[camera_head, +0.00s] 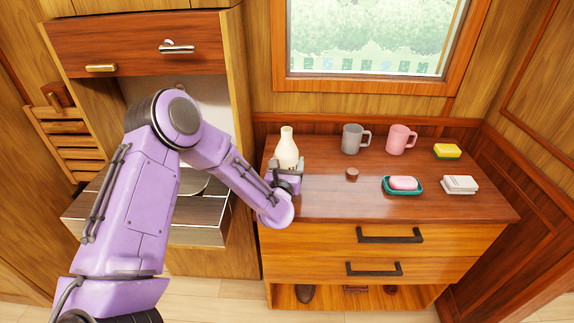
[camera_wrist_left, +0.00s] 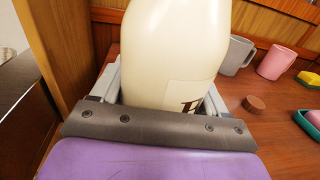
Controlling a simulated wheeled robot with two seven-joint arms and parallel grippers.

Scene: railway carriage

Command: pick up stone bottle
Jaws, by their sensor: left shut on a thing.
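The stone bottle (camera_head: 287,146) is cream-coloured with a narrow neck and stands upright at the left end of the wooden cabinet top. My left gripper (camera_head: 286,176) is shut on its lower body. In the left wrist view the bottle (camera_wrist_left: 178,50) fills the middle between the fingers, with part of a dark-lettered label showing low on its front. The gripper hides the bottle's base, so I cannot tell whether it touches the top. My right gripper is not in view.
On the cabinet top (camera_head: 330,205) are a small brown cap (camera_head: 352,174), a grey mug (camera_head: 352,139), a pink mug (camera_head: 398,139), a yellow-green sponge (camera_head: 447,151), pink soap (camera_head: 403,183) on a teal dish (camera_head: 388,191) and a white card pack (camera_head: 460,184). A wooden post stands left of the bottle.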

